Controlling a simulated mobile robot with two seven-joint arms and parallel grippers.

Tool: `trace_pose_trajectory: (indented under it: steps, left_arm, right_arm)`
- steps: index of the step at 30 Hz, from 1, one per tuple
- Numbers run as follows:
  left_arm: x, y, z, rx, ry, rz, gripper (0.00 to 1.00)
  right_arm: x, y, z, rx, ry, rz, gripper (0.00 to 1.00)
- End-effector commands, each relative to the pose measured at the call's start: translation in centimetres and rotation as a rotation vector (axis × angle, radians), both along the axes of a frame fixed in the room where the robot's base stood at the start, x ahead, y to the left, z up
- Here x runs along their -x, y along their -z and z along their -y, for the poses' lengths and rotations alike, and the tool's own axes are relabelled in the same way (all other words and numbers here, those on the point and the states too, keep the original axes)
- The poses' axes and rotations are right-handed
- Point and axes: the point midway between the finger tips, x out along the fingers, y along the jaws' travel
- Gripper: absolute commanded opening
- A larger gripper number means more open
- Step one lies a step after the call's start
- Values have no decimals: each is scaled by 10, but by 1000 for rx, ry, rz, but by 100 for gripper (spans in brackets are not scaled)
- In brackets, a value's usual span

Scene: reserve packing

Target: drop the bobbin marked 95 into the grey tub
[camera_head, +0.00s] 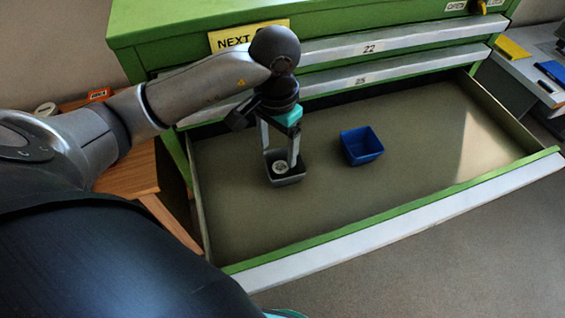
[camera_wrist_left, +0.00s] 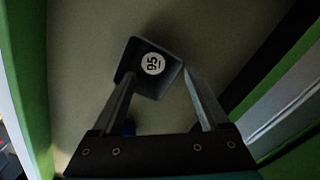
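The bobbin marked 95 (camera_head: 281,167) is a small round piece with a white face. It lies inside the grey tub (camera_head: 289,181), a dark square tub in the open drawer. The left wrist view shows the label 95 on the bobbin (camera_wrist_left: 153,64) within the walls of the tub (camera_wrist_left: 172,58). My left gripper (camera_head: 281,158) points down over the tub, with its fingertips at about the rim. Its fingers (camera_wrist_left: 158,76) are spread wider than the bobbin, with nothing between them. My right gripper is not in view.
The drawer (camera_head: 400,150) is pulled out of a green cabinet (camera_head: 190,20). A blue tub (camera_head: 361,146) stands in it, right of the grey tub. The drawer's right half is empty. A wooden table (camera_head: 130,172) is at left, and a grey surface (camera_head: 525,72) is at right.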

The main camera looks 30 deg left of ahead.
Motion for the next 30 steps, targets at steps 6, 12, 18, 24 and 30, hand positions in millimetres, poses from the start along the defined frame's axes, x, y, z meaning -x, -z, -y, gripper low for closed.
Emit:
trace_pose_trajectory:
  steps: [6,12,18,24,30]
  left_arm:
    - [0,0,0,-1,0,0,80]
    - [-1,-10,0,0,0,5,80]
    - [-2,-42,0,-1,0,8,80]
    - [-1,-78,0,-1,0,6,80]
    - [-1,-107,-1,-2,0,4,80]
  right_arm:
    - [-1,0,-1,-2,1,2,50]
    - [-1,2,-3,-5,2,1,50]
    - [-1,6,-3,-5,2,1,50]
    - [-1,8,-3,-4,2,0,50]
    - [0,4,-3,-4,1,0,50]
